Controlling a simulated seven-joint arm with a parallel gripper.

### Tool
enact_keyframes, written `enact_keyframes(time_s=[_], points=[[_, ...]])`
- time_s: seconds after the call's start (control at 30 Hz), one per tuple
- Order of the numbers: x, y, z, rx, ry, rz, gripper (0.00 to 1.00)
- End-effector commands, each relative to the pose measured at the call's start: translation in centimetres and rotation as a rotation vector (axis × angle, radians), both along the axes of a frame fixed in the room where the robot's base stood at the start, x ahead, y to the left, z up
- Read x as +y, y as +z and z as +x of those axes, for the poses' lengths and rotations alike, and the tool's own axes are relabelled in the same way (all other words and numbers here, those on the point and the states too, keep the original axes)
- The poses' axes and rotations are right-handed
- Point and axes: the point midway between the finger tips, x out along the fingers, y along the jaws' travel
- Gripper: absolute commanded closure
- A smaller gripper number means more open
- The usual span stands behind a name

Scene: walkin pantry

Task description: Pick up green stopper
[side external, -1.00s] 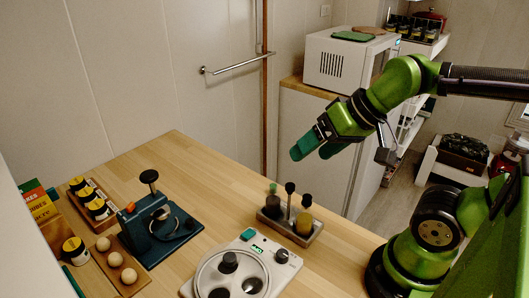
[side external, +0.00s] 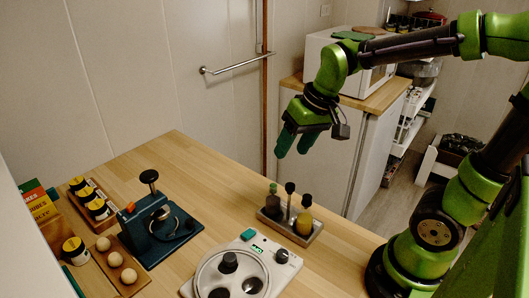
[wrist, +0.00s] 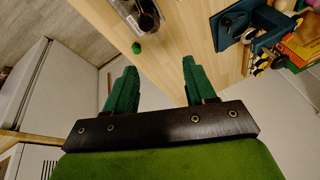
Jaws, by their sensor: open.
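The green stopper (wrist: 137,48) shows as a small round green spot at the edge of the bottle caddy in the wrist view. In the side external view, a small dark-green top (side external: 273,187) sits on the left bottle in the caddy and appears to be the same stopper. My gripper (side external: 293,150) is open and empty, its green fingers pointing down well above the counter, above the caddy in the picture. In the wrist view my gripper (wrist: 159,68) has its fingers spread wide, with the stopper beyond the left fingertip and apart from it.
The metal caddy (side external: 312,237) holds several bottles close together. A round-topped white appliance (side external: 205,262) is in front of it. A dark blue press (side external: 160,230) stands to the left, with trays of jars and balls beyond. Bare counter (side external: 205,170) lies behind.

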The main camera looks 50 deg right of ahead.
Motion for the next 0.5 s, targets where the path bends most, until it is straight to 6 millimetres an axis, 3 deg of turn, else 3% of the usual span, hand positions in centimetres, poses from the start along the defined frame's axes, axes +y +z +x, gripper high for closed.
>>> enact_keyframes(time_s=[0.1, 0.33, 0.43, 0.5], points=[[-1.6, -1.7, 3.4, 0.115, 0.055, -0.045, 0.45], [-4.4, -4.7, 8.4, 0.281, 0.196, -0.124, 0.45], [-5.3, -4.9, 9.7, 0.315, 0.257, -0.151, 0.45], [-5.5, -3.9, 10.1, 0.312, 0.296, -0.168, 0.45]])
